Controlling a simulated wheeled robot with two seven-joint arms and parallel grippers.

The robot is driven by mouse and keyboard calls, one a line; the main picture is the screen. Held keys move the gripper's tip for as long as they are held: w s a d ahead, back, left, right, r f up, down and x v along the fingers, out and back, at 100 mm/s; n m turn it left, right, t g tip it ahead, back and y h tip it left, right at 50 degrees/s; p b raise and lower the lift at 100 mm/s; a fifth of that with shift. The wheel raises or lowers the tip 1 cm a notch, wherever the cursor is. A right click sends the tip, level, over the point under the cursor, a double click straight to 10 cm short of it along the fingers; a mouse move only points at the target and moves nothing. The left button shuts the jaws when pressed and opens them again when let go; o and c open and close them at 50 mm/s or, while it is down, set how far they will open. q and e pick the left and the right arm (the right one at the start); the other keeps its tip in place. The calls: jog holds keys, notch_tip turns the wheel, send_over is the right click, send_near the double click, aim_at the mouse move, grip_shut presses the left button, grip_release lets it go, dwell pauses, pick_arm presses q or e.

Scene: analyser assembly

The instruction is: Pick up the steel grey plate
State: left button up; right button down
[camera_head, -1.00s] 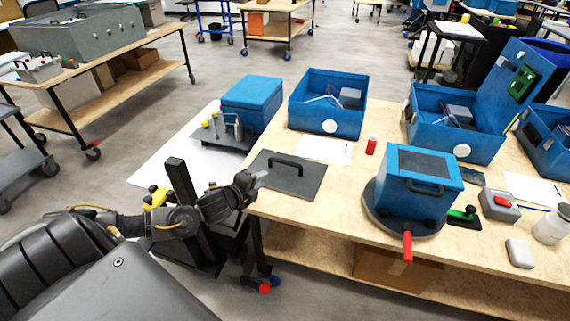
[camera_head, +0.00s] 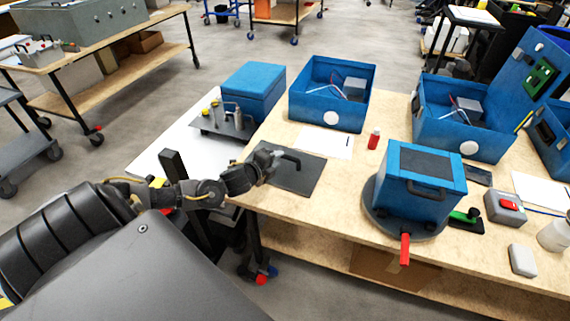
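The steel grey plate (camera_head: 299,180) lies flat on the wooden workbench near its left front corner. A black bar handle (camera_head: 290,157) stands on its top. My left gripper (camera_head: 277,158) is at the left part of the plate, close to the left end of the handle. Whether its fingers touch or surround the handle is too small to tell, and so is their opening. My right gripper is not in view.
A blue unit on a round turntable (camera_head: 402,228) with a red lever stands right of the plate. Open blue boxes (camera_head: 317,118) line the back. A grey fixture (camera_head: 222,126) sits at the left.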

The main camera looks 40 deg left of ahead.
aim_at(283, 160)
pick_arm(q)
jog(key=shift+w+a, duration=0.1)
jog(key=shift+w, duration=0.3)
jog(key=p+x, duration=0.1)
jog(key=x, duration=0.3)
jog(key=shift+w+f, duration=0.1)
jog(key=shift+f, duration=0.2)
grip_shut()
dwell(0.8)
jog(key=shift+a+r, duration=0.1)
jog(key=shift+r, duration=0.05)
